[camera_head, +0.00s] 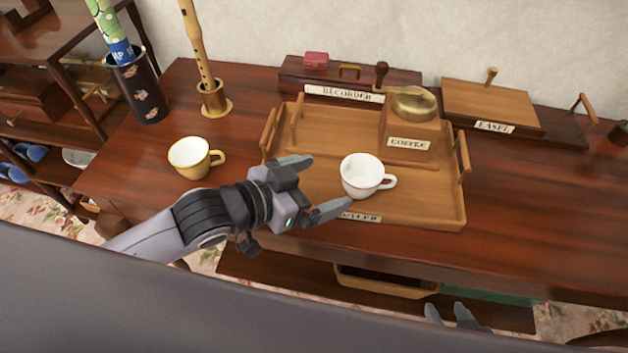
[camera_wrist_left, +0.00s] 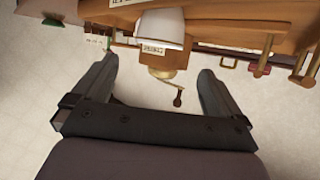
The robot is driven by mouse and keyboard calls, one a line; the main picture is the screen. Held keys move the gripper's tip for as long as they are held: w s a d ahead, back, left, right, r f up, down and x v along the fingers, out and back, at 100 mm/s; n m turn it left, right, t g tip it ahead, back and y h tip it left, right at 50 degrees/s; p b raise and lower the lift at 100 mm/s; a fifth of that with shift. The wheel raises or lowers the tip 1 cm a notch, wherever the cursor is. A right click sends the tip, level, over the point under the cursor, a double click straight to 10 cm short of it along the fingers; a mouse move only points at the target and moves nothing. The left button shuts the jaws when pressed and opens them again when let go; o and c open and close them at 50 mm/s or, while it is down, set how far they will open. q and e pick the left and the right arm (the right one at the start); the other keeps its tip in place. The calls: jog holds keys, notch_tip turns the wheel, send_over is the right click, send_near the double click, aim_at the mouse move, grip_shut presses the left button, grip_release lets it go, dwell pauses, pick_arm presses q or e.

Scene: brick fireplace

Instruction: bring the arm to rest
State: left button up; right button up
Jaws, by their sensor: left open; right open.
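My left gripper (camera_head: 327,185) is open over the front left part of the wooden tray (camera_head: 440,212), its fingers spread toward a white cup (camera_head: 365,170). The cup stands upright on the tray, just right of the fingertips, with its handle to the right. Nothing is seen held. In the left wrist view, the two open fingers (camera_wrist_left: 160,75) frame empty space, with the white cup (camera_wrist_left: 160,28) beyond them. My right gripper (camera_head: 450,312) shows only its fingertips at the bottom edge, apart and empty, below the table front.
A coffee grinder (camera_head: 410,128) stands on the tray's back right. A yellow cup (camera_head: 190,158) stands left of the tray. A recorder (camera_head: 194,42) on a stand and a dark vase (camera_head: 140,90) are at the back left. The right of the table (camera_head: 540,210) is clear.

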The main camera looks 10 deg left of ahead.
pick_arm(q)
jog(key=shift+s+a+r, duration=0.15)
jog(key=shift+s, duration=0.05)
dwell(0.5)
jog(key=s+a+f+n+g+y, duration=0.3)
jog(key=s+a+f+y, duration=0.2)
jog(key=s+a, duration=0.35)
jog(key=s+a+f+n+g+y, duration=0.3)
jog(key=s+a+f+g+y, duration=0.15)
jog(key=s+a, duration=0.35)
jog(key=w+d+f+t+h+p, duration=0.1)
jog(key=w+d+f+t+h, duration=0.1)
jog(key=w+f+t, duration=0.3)
notch_tip(320, 180, down, 3)
jog(key=d+t, duration=0.1)
jog(key=t, duration=0.1)
jog(key=shift+w+d+f+t, duration=0.2)
jog(key=shift+w+d+t, duration=0.05)
jog(key=shift+d+t, duration=0.15)
